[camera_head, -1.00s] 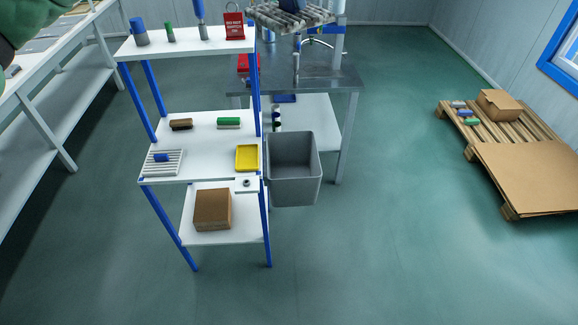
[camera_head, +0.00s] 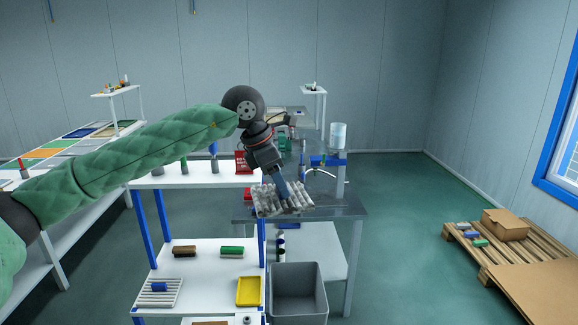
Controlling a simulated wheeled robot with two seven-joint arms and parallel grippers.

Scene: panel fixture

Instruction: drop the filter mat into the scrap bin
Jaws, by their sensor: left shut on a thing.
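The filter mat (camera_head: 265,201) is a pale grey pleated slab. My left gripper (camera_head: 282,188) reaches in from the left and is shut on it, pointing down with the fingers at its middle. The scrap bin (camera_head: 300,318) is a grey, open-topped box at the bottom centre, beside the white shelf rack. The mat shows well above the bin in the picture, apart from it and over the near edge of the metal table. The bin's lower part is cut off by the frame. My right gripper is not in view.
The white shelf rack (camera_head: 207,262) with blue posts stands left of the bin, with a yellow tray (camera_head: 249,291) close to it. The metal table (camera_head: 340,206) is behind. Open floor lies to the right, up to a pallet (camera_head: 465,247) with a box.

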